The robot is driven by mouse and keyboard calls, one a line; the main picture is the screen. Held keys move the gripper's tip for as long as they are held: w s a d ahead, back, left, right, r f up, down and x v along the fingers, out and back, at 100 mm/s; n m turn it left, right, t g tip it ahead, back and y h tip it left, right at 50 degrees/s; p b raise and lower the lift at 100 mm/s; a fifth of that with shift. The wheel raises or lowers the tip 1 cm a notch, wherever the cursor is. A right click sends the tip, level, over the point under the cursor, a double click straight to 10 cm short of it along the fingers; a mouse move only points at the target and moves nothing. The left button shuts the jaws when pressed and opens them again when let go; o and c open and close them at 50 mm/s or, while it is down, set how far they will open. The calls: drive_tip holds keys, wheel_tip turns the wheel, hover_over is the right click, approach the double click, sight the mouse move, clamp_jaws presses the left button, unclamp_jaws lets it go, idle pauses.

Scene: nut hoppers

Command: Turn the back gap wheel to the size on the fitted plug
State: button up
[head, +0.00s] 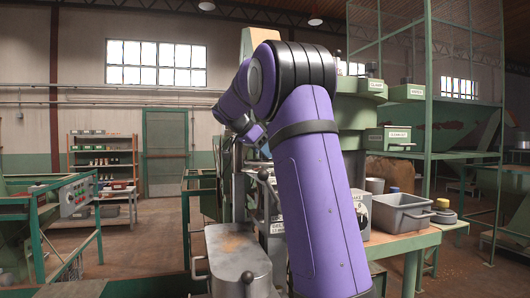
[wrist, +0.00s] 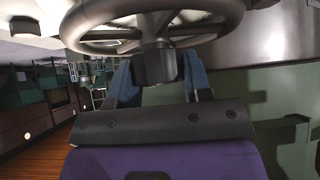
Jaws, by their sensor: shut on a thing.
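A dark grey spoked handwheel (wrist: 103,37) fills the top of the wrist view. A dark block (wrist: 154,62) juts from below its middle, and whether it is hub or crank handle I cannot tell. My gripper (wrist: 158,72), with blue fingers on both sides of this block, is shut on it.
A grey lidded metal housing (head: 238,260) stands low in front. Shelves (head: 103,160) stand at the back left. Open floor (head: 125,245) lies left of the machine.

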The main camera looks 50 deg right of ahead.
drive_tip(key=shift+m+g, duration=0.4)
drive_tip(key=shift+m, duration=0.2)
drive_tip(key=o, duration=0.9)
